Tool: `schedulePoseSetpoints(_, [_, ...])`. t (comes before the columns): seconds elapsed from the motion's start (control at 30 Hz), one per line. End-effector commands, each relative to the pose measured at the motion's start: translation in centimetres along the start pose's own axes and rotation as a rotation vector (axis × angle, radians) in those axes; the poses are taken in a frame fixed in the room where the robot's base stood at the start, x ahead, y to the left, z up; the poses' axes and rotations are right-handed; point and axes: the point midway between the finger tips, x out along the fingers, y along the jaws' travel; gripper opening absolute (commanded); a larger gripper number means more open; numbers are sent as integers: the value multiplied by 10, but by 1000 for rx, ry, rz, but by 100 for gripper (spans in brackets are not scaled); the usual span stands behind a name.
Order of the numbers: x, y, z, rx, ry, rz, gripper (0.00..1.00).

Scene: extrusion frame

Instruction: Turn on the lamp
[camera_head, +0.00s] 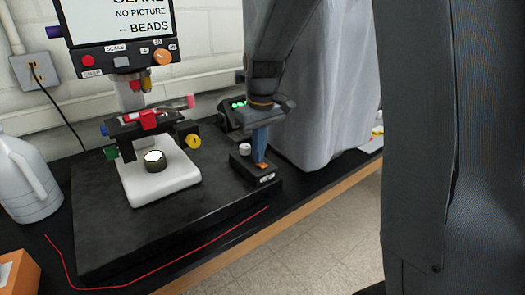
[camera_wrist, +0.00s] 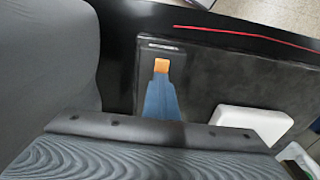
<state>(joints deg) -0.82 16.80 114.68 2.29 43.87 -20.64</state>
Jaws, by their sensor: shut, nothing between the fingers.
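A small black control box (camera_head: 245,165) stands at the right end of the black base plate, with a white knob (camera_head: 244,149) on top and a small white label on its front. My gripper (camera_head: 261,158) points down over the box's right part, its blue fingers together and empty. An orange patch (camera_wrist: 161,66) shows right at the fingertips; I cannot tell whether the fingers touch it. The box also shows in the wrist view (camera_wrist: 150,55), but the knob is hidden there. The microscope (camera_head: 150,120) stands to the left, with a bright white disc (camera_head: 154,157) on its white base.
The black base plate (camera_head: 110,235) fills much of the bench. A red cable (camera_head: 180,255) runs along its front. A white jug (camera_head: 28,185) stands left, an orange box (camera_head: 18,272) front left.

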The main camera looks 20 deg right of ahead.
Motion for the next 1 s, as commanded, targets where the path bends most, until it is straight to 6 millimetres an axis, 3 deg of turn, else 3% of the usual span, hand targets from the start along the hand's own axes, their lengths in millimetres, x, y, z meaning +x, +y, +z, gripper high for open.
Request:
schedulePoseSetpoints(0.5, [-3, 0, 17, 2, -6, -3, 0])
schedulePoseSetpoints(1.0, [-10, 0, 17, 1, -3, -2, 0])
